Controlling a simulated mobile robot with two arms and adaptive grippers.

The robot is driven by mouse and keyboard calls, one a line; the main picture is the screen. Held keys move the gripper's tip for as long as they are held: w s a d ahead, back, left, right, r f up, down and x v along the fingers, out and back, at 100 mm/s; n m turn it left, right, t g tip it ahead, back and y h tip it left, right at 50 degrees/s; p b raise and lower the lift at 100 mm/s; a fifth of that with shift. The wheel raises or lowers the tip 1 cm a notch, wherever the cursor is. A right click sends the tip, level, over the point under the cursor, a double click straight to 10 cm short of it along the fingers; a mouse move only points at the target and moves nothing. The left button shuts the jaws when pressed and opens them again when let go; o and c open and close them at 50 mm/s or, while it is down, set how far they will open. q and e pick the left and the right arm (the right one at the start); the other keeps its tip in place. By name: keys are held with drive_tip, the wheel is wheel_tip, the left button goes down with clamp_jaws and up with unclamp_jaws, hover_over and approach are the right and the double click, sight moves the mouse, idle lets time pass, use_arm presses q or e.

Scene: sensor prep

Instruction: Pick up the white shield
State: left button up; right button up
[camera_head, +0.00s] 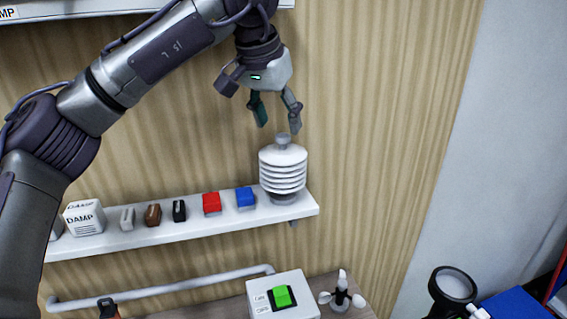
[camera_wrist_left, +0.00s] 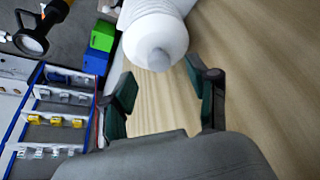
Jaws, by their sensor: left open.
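The white shield (camera_head: 283,168), a stack of white louvred discs with a grey knob on top, stands upright at the right end of the white shelf (camera_head: 170,232). In the left wrist view the shield (camera_wrist_left: 155,28) shows from above, its grey knob (camera_wrist_left: 159,59) ahead of and between the fingers. My left gripper (camera_head: 277,117) is open and empty, just above the knob, with fingers pointing down. It also shows in the left wrist view (camera_wrist_left: 165,95). I see no contact with the shield. My right gripper is not in view.
On the shelf left of the shield stand a blue block (camera_head: 245,197), a red block (camera_head: 211,202), several small dark or grey items and a DAMP box (camera_head: 84,217). Below are a green-button box (camera_head: 283,296) and a small propeller (camera_head: 341,292). The wall right of the shield is clear.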

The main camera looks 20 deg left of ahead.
sight(282, 136)
use_arm(q)
drive_tip(key=p+x, duration=0.1)
drive_tip(key=x, duration=0.2)
drive_tip(key=shift+f, duration=0.25)
drive_tip(key=shift+w+d+f, duration=0.1)
drive_tip(key=shift+w+f, duration=0.05)
drive_tip(key=shift+f, duration=0.15)
clamp_jaws()
